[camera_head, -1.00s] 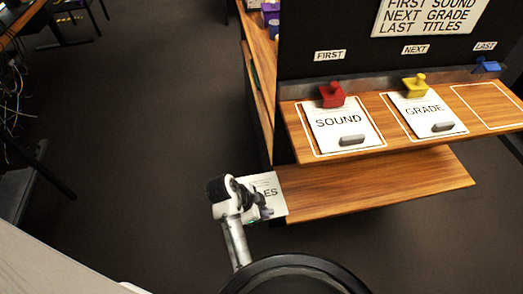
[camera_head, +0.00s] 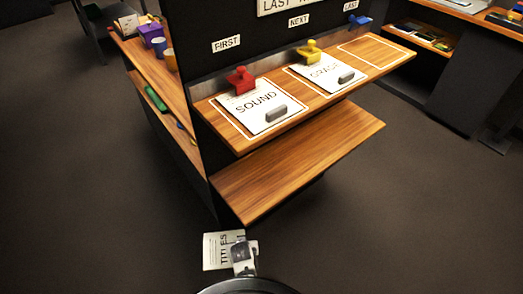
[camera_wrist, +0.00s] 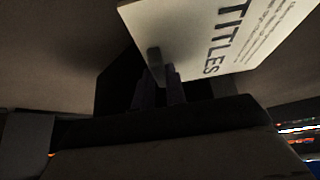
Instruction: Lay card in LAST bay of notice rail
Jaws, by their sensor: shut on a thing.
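The TITLES card (camera_head: 217,252) is held by my gripper (camera_head: 240,250) low in front of the panel, over the floor. In the wrist view my gripper (camera_wrist: 160,85) is shut at the grey tab of the TITLES card (camera_wrist: 225,30). The notice rail (camera_head: 225,130) is the upper wooden shelf. Its FIRST bay holds the SOUND card (camera_head: 252,112) and its NEXT bay the GRADE card (camera_head: 318,76). The LAST bay (camera_head: 376,50), a white outline at the rail's far right, is bare.
A red clip (camera_head: 241,80), a yellow clip (camera_head: 312,52) and a blue clip (camera_head: 359,20) stand along the rail's back. A bare lower shelf (camera_head: 290,165) juts out below. Cups (camera_head: 152,36) stand on a side shelf at left. Open floor lies right of the panel.

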